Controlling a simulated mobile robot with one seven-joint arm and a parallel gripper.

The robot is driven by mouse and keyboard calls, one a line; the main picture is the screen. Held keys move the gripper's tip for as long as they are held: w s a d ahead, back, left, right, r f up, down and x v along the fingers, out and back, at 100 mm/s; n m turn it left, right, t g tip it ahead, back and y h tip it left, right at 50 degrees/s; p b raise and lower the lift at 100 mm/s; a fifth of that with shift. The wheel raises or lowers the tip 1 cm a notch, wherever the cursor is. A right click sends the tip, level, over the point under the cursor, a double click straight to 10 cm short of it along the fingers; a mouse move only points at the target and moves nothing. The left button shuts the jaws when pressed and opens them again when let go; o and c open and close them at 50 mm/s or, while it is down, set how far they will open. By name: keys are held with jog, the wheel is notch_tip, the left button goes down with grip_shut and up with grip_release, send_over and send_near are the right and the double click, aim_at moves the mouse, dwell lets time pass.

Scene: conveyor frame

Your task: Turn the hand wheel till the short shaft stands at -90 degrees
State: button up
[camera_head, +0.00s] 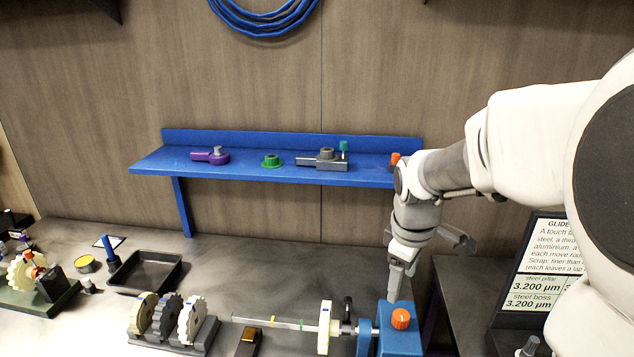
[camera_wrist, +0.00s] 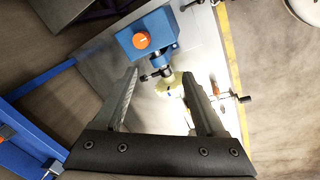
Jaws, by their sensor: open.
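A blue housing (camera_head: 400,341) with an orange knob (camera_head: 400,318) stands at the bench's right end; it shows at the top of the wrist view (camera_wrist: 150,30). A shaft runs left from it through a cream disc (camera_head: 324,328), also in the wrist view (camera_wrist: 170,84). A thin rod (camera_head: 270,321) with coloured bands continues left. A small black handle (camera_head: 347,302) stands up between disc and housing. I cannot tell which part is the hand wheel. My gripper (camera_wrist: 158,76) is open and empty above the shaft, its fingers either side of the disc in the wrist view; contact is unclear.
Left of the shaft, a rack (camera_head: 170,340) holds several toothed wheels. A black tray (camera_head: 146,270) lies farther left. A blue shelf (camera_head: 240,172) with small parts is on the wall behind. A sign (camera_head: 536,270) stands at right. The bench behind the shaft is clear.

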jog(key=w+d+f+n+g+p, duration=0.1)
jog(key=w+d+f+n+p, duration=0.2)
jog(key=w+f+n, duration=0.15)
jog(key=n+g+p, duration=0.1)
jog(key=n, duration=0.1)
send_near(402, 314)
jog(key=shift+d+m+y, duration=0.2)
jog(key=shift+m+y, duration=0.05)
jog(key=shift+y, duration=0.15)
jog(key=shift+d+f+b, duration=0.1)
jog(key=shift+f+b, duration=0.2)
jog(key=shift+f, duration=0.35)
notch_tip(402, 314, down, 8)
jog(key=b, duration=0.6)
jog(key=shift+f, duration=0.25)
jog(key=shift+r, duration=0.15)
jog(key=shift+c, duration=0.6)
jog(key=c, duration=0.6)
jog(key=m, duration=0.4)
jog(key=shift+w+r+m, duration=0.1)
jog(key=shift+m, duration=0.2)
jog(key=m, duration=0.8)
jog(key=shift+c, duration=0.2)
jog(key=m, duration=0.5)
jog(key=o, duration=1)
jog(key=shift+m, duration=0.3)
